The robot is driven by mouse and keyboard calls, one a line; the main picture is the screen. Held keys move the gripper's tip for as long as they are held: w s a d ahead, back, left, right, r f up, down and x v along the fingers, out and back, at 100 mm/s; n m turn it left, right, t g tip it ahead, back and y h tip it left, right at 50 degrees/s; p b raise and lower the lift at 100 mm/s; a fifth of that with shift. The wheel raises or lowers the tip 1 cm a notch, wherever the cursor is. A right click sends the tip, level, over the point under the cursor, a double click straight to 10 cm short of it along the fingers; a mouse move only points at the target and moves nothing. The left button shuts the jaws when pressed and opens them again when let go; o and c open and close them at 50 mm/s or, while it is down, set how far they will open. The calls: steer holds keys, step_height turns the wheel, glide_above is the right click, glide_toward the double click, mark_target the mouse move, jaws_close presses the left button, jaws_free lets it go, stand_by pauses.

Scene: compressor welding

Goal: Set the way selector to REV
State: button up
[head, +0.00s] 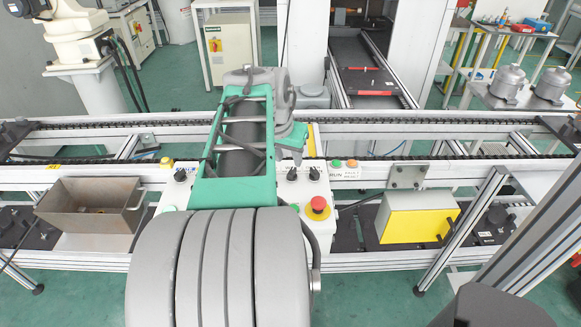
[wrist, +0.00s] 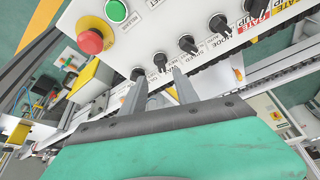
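The white control panel (wrist: 160,22) carries a row of black selector knobs in the wrist view. I cannot read clearly which label is WAY, so the way selector is not certain. One knob (wrist: 160,62) sits just beyond the gap between my fingertips; others are a knob to its left (wrist: 137,73), a knob to its right (wrist: 188,44) and one further right (wrist: 219,22). My gripper (wrist: 160,80) is open and empty, its two fingers apart near the panel. In the head view my gripper (head: 298,152) is above the panel, and my arm hides part of the knob row.
A red emergency stop (head: 318,207) and green button (wrist: 115,11) are on the panel near the knobs. Chain conveyor rails (head: 440,126) run behind the panel. A metal bin (head: 90,207) stands left and a yellow-fronted box (head: 412,222) right.

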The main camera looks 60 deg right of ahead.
mark_target(292, 171)
steer(key=x, duration=0.7)
steer(key=shift+w+a, duration=0.1)
jaws_close()
stand_by(0.3)
